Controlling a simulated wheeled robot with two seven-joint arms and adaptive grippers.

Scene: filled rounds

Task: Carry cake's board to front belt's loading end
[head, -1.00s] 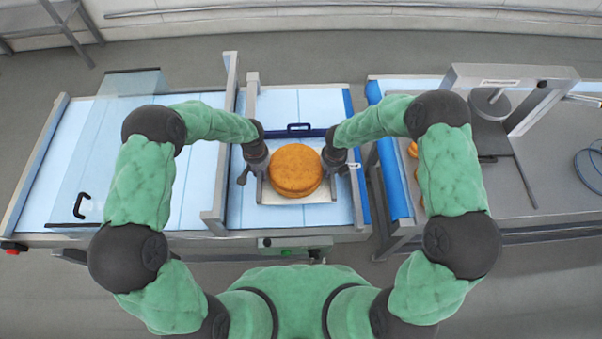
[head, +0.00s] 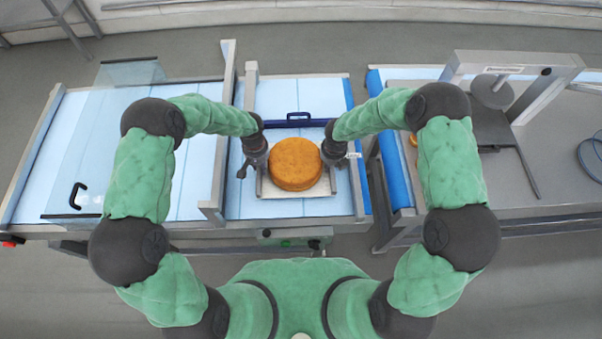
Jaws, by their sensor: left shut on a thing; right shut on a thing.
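A round golden-brown cake (head: 295,164) sits on a thin silvery board (head: 297,193) in the middle of the head view. My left gripper (head: 258,170) is at the board's left side and my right gripper (head: 331,166) at its right side. Both are shut on the board, though their fingertips are partly hidden. The board looks level, over a blue-white belt (head: 297,100). I cannot tell whether it touches the belt.
A blue bar with a handle (head: 298,122) lies across the belt behind the cake. A clear panel (head: 110,150) covers part of the left belt (head: 190,185). On the right stands a metal table (head: 540,175) with a press-like frame (head: 510,70) and a blue roller (head: 397,180).

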